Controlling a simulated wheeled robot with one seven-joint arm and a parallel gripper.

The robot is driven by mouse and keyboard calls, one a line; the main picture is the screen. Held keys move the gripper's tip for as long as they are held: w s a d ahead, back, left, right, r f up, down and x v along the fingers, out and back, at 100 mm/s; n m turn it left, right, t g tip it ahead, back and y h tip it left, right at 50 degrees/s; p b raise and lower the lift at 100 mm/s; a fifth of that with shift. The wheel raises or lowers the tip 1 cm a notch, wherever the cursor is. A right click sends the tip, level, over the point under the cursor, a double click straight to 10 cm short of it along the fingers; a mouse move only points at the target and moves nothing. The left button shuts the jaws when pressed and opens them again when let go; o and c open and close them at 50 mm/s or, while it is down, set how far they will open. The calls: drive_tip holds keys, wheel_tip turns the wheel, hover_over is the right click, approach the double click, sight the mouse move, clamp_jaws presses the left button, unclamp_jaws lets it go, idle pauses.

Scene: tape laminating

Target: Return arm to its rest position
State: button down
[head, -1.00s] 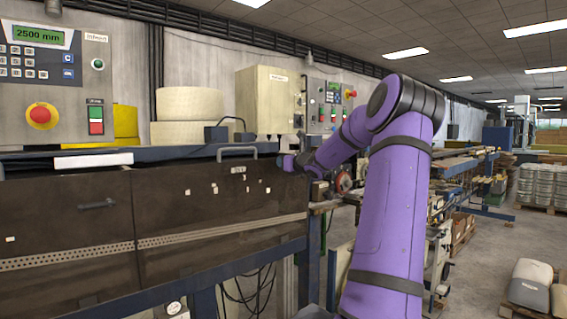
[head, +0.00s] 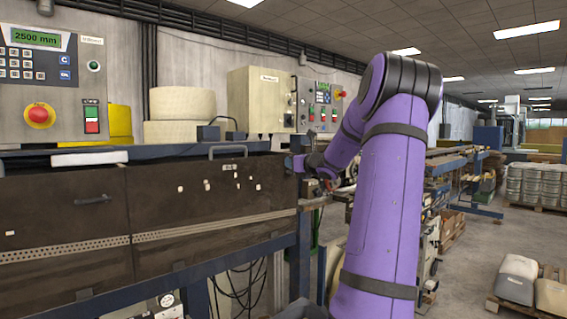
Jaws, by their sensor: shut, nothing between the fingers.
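My purple arm (head: 385,190) rises from the bottom of the head view, bends at a dark elbow near the top, and reaches down and away to the left. Its far end, with my gripper (head: 325,186), is small beside the right end of the dark machine front. The fingers are tiny and partly lost against the clutter behind them. They look shut, and I see nothing held. I cannot tell exactly how far the gripper is from the machine, but no contact is visible.
The dark machine front (head: 205,205) with a grey handle fills the left. A control panel (head: 38,75) reading 2500 mm stands above it. A beige cabinet (head: 258,100) stands behind. Sacks (head: 517,278) lie on a pallet at lower right. The floor (head: 475,245) right of my arm is open.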

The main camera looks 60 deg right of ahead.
drive_tip(key=shift+v, duration=1.7)
